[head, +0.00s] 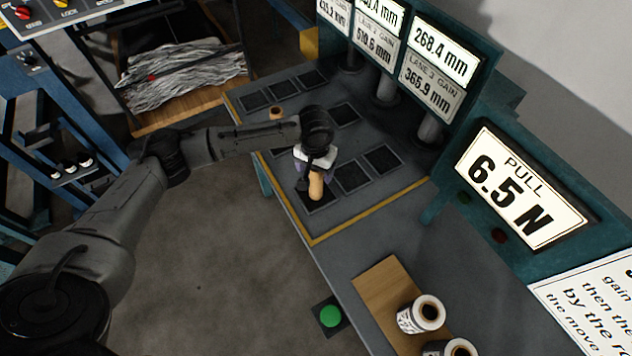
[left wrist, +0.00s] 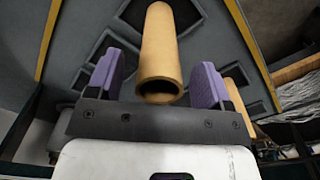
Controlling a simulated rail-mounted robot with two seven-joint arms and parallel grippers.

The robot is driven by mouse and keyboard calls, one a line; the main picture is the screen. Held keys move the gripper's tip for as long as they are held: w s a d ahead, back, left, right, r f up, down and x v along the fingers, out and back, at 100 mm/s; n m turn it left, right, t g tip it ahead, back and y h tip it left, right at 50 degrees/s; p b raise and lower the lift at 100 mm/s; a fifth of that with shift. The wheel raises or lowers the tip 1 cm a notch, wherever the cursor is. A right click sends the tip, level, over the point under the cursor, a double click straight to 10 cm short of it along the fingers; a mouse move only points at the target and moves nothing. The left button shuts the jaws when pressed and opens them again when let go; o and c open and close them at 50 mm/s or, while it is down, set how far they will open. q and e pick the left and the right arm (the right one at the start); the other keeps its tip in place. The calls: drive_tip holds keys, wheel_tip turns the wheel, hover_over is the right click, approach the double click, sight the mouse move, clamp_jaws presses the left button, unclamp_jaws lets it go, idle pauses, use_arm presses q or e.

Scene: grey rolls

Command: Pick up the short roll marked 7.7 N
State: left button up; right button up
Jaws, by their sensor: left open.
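No roll with a readable 7.7 N mark shows. Two short rolls with printed white and grey sides, (head: 421,314) and (head: 455,348), sit on a wooden board at the bottom right of the head view; their print is too small to read. My left gripper (head: 314,173) is away from them, over the dark-squared table. It is open, with a tan cardboard tube (head: 316,187) at its fingers. In the left wrist view the tube (left wrist: 160,50) lies between the purple pads, with gaps on both sides. My right gripper is not in view.
The wooden board (head: 378,287) lies on the table's near part. Another tan tube (head: 276,113) stands farther back. A screen (head: 515,190) reads PULL 6.5 N. Lane screens (head: 440,62) stand behind the table. A green button (head: 330,316) is beside the table edge.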

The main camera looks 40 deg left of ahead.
use_arm(q)
drive_tip(key=shift+f, duration=0.75)
drive_tip(key=shift+r, duration=0.1)
drive_tip(key=c, duration=1.3)
